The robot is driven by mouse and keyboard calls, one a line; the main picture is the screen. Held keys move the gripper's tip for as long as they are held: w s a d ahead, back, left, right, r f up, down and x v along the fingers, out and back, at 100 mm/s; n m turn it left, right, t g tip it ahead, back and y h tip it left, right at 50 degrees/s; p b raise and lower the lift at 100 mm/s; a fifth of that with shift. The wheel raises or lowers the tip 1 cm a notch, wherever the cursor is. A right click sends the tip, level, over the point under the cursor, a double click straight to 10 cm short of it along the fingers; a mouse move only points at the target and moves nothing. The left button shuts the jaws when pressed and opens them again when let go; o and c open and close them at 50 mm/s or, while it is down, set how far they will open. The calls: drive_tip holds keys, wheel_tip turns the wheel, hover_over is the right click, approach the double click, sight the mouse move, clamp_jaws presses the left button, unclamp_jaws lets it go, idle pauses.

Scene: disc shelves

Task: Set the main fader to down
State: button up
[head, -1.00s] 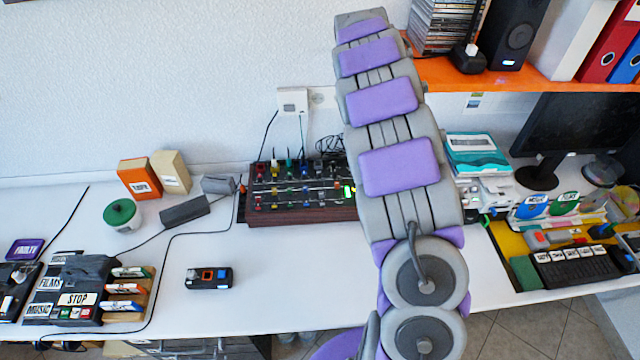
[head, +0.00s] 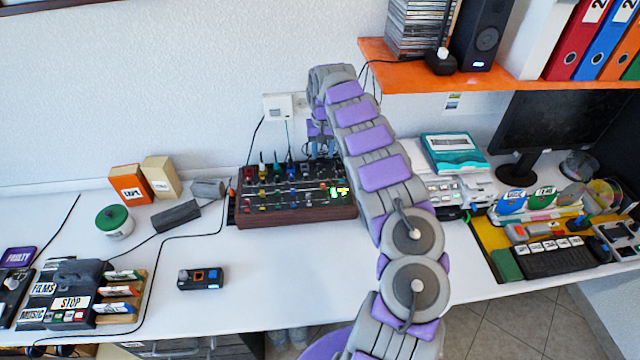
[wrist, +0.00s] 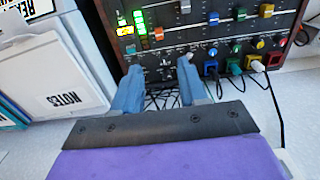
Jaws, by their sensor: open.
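The mixer (head: 295,212) is a dark panel with wooden sides, coloured knobs and sliders, standing on the white desk against the wall. Green and yellow lights glow at its right end. In the wrist view the mixer panel (wrist: 215,45) appears turned round, with the lights at upper left and a red slider cap (wrist: 158,33) beside them. No label tells me surely which slider is the main fader. My gripper (wrist: 160,70) is open, its two blue fingers apart at the mixer's cable-side edge with nothing between them. In the head view my gripper (head: 322,148) is partly hidden behind the mixer's back right corner.
Cables and coloured plugs (wrist: 230,66) line the mixer's edge near my fingers. A white box marked NOTES (wrist: 62,85) stands close beside. The orange shelf (head: 480,80) hangs at upper right.

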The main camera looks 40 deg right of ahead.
sight(323, 184)
wheel_tip(323, 184, down, 14)
drive_tip(key=b, duration=0.3)
drive_tip(key=shift+d+f, duration=0.2)
drive_tip(key=shift+f, duration=0.4)
drive_tip(key=shift+r, duration=0.1)
drive_tip(key=shift+c, duration=0.3)
drive_tip(key=shift+a, duration=0.1)
clamp_jaws()
